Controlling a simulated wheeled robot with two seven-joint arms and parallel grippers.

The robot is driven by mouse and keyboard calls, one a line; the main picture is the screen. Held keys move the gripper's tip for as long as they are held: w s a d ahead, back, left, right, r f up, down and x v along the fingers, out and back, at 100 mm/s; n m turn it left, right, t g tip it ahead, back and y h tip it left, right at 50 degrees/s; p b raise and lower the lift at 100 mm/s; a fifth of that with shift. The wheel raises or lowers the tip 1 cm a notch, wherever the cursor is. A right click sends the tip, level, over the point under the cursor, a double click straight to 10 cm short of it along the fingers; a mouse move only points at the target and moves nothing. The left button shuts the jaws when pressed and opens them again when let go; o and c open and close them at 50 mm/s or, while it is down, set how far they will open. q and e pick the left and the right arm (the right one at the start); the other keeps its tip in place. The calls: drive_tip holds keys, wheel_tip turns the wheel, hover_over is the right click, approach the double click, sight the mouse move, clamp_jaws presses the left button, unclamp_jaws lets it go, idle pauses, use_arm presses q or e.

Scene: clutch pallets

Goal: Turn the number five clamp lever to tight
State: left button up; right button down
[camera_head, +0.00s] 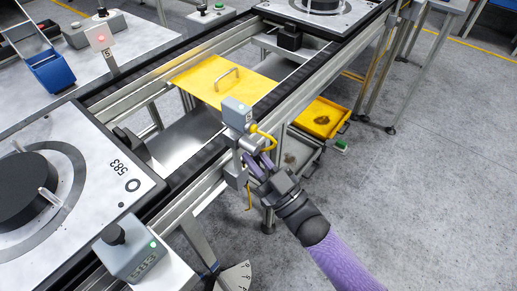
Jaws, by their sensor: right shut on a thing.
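The number five clamp (237,112) is a grey block with a small number plate and a greenish spot, fixed on the near rail of the conveyor. A bent yellow lever (266,136) comes out of its right side and curves down toward my right gripper. My right gripper (261,163), with purple fingers, reaches up from the lower right and is shut at the lower end of the lever. The exact contact is small and partly hidden by the fingers. My left gripper is not in view.
A yellow plate with a handle (205,82) bridges the rails behind the clamp. A yellow tray (320,118) sits low at the right. Floor at right is clear.

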drive_tip(key=shift+s+m+h, duration=0.1)
drive_tip(key=shift+m+h, duration=0.2)
drive_tip(key=shift+m, duration=0.4)
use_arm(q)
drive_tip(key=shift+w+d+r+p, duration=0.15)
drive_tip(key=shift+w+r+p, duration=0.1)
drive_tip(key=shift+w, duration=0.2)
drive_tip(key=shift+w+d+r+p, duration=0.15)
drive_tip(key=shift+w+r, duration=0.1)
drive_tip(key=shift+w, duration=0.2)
use_arm(e)
drive_tip(key=shift+s+a+f+m+t+h, duration=0.15)
drive_tip(key=shift+m+t+h, duration=0.25)
drive_tip(key=shift+m, duration=0.2)
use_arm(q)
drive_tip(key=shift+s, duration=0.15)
use_arm(e)
drive_tip(key=c, duration=0.7)
unclamp_jaws()
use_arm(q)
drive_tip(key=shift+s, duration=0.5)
use_arm(e)
drive_tip(key=shift+o, duration=0.2)
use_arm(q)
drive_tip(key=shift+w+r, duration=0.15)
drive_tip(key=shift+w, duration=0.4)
use_arm(e)
drive_tip(key=v, duration=1)
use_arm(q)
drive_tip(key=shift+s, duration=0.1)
